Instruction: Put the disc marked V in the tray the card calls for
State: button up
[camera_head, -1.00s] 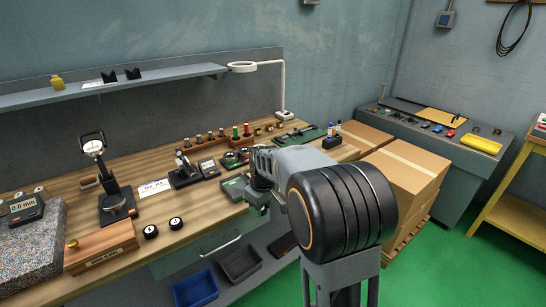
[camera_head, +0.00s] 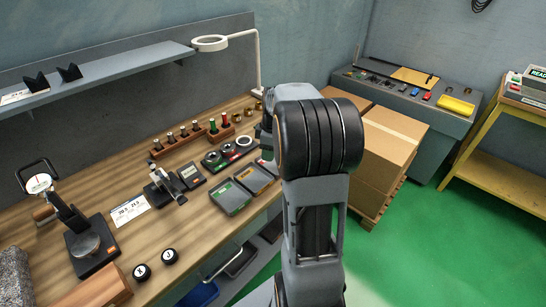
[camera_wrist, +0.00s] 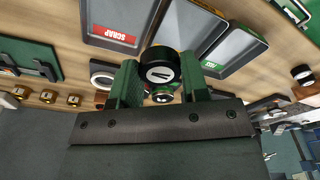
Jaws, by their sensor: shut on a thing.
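My gripper (camera_wrist: 160,85) is shut on the disc marked V (camera_wrist: 160,73), black with a white face, in the wrist view. The head view shows only part of my gripper (camera_head: 267,137), above the bench near the trays; the disc cannot be made out there. The scrap tray (camera_wrist: 147,42) has a red label and lies beyond the disc to the left. A middle tray (camera_wrist: 172,20) and a green-labelled tray (camera_wrist: 240,62) lie beside it. In the head view the green-labelled tray (camera_head: 231,211) is nearest. The card (camera_head: 130,209) appears to read 20.5 and 21.5; its first figure is unclear.
Two black discs (camera_head: 141,271) (camera_head: 169,256) lie at the bench front. A dial gauge stand (camera_head: 82,243), a micrometer (camera_head: 163,187) and ring gauges (camera_head: 212,159) stand on the bench. A rack of plugs (camera_head: 196,137) is behind. Cardboard boxes (camera_head: 393,140) stand right.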

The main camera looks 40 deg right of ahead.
send_over(273, 165)
notch_tip(273, 165, down, 6)
jog(key=shift+s+d+f+p, duration=0.1)
jog(key=shift+s+d+p, duration=0.05)
jog(key=shift+p, duration=0.25)
jog(key=shift+f, duration=1.55)
jog(key=shift+f, duration=0.1)
jog(key=shift+f, duration=0.15)
jog(key=o, duration=0.8)
